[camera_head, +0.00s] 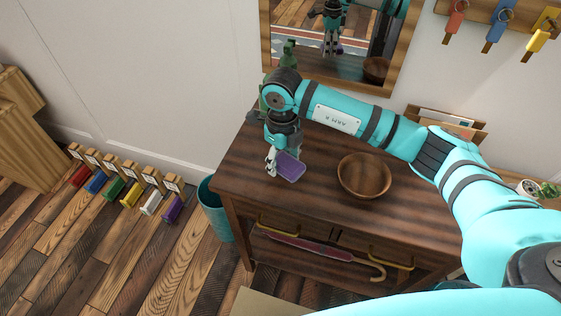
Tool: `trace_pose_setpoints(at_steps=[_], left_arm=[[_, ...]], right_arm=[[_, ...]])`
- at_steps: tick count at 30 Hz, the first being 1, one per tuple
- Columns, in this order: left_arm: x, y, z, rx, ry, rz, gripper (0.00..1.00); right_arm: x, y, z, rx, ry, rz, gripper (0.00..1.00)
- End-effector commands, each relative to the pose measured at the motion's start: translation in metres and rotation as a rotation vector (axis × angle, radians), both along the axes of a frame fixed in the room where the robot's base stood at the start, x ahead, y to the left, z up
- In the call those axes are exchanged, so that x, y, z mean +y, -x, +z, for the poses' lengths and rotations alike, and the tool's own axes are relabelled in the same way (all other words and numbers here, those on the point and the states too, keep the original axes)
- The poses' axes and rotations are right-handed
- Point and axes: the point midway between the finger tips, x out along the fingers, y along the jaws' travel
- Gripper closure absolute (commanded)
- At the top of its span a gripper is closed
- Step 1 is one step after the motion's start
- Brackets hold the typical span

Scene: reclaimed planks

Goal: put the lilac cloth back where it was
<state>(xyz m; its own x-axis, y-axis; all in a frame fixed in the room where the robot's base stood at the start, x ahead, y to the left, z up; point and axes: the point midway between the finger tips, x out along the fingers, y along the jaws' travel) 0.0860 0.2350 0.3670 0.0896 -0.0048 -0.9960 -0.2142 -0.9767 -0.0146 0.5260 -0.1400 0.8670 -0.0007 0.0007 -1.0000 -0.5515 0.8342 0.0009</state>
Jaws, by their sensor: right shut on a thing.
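The lilac cloth (291,168) is a small, flat purple piece at the left part of the dark wooden table top (330,144). My right gripper (272,160) reaches down over the table from the right and is shut on the cloth. The cloth sticks out to the right of the fingertips. I cannot tell whether it touches the table top. My left gripper is not in view.
A wooden bowl (364,176) stands right of the cloth. A mirror (395,60) hangs behind. A letter holder (446,121) is at the back right. A teal bin (213,210) stands left of the table. An umbrella (320,250) lies below. Several colored tagged items line the floor at left.

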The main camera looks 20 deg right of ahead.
Motion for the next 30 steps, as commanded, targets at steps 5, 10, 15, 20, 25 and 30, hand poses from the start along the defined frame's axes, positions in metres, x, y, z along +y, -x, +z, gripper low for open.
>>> trace_pose_setpoints(at_steps=[5,10,15,20,25,30], left_arm=[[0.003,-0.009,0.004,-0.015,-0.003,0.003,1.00],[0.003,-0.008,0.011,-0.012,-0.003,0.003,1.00],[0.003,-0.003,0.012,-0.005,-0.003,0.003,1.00],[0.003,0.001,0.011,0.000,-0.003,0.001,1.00],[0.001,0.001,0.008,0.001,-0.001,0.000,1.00],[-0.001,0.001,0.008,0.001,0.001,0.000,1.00]], right_arm=[[0.001,-0.009,-0.004,0.003,0.001,0.000,0.70],[0.001,-0.008,-0.024,0.005,0.000,0.000,0.70],[0.001,-0.009,-0.036,0.001,-0.001,0.000,0.70],[0.001,-0.009,-0.037,0.000,0.000,0.000,0.70],[0.001,-0.009,-0.040,0.000,0.000,0.000,0.41],[0.001,-0.009,-0.040,0.001,0.001,0.000,0.21]])
